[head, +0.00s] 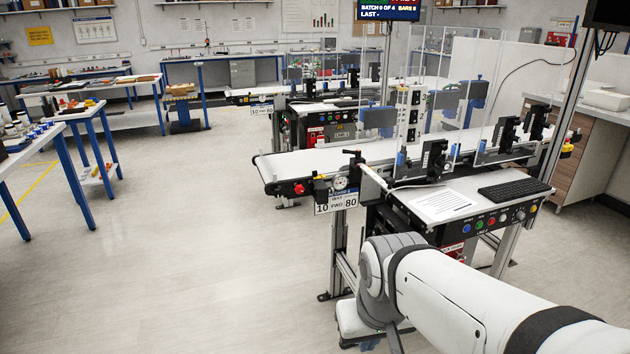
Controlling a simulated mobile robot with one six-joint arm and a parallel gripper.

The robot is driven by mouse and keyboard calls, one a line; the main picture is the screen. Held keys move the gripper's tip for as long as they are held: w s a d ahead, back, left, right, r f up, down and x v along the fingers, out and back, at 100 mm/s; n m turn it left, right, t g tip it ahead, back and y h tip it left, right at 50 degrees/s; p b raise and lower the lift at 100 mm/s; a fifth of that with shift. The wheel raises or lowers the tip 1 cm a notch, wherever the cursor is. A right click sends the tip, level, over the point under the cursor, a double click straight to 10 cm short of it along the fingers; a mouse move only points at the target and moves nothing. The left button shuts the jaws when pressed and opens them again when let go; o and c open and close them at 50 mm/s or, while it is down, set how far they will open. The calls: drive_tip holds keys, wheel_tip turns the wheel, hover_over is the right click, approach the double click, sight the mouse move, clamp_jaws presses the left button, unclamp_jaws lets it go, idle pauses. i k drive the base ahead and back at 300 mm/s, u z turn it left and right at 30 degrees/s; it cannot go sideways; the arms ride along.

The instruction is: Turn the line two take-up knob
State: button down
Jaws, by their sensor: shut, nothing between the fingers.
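The near belt conveyor (300,163) runs from the centre to the right, and its console appears to be labelled line 2. At its left end a red knob (299,189) sits on the dark side rail. Beside it are a round white gauge (340,182) and a black handle (352,156) on a post. A scale plate (336,200) reading 10 and 80 hangs below. I cannot tell which of these is the take-up knob. My arm reaches in from the lower right, in front of the console; my gripper is not in view.
The line 2 console (470,222) carries a paper sheet (440,204), a black keyboard (515,189) and coloured buttons. Clear guard panels stand over the belt. A second conveyor (300,95) is behind. Blue-legged benches (85,115) stand left. The floor (180,270) at left and centre is clear.

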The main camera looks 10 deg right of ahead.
sight(299, 189)
drive_tip(key=z, duration=0.35)
drive_tip(key=i, duration=1.05)
drive_tip(key=u, duration=0.9)
drive_tip(key=k, duration=0.35)
drive_tip(key=z, duration=0.2)
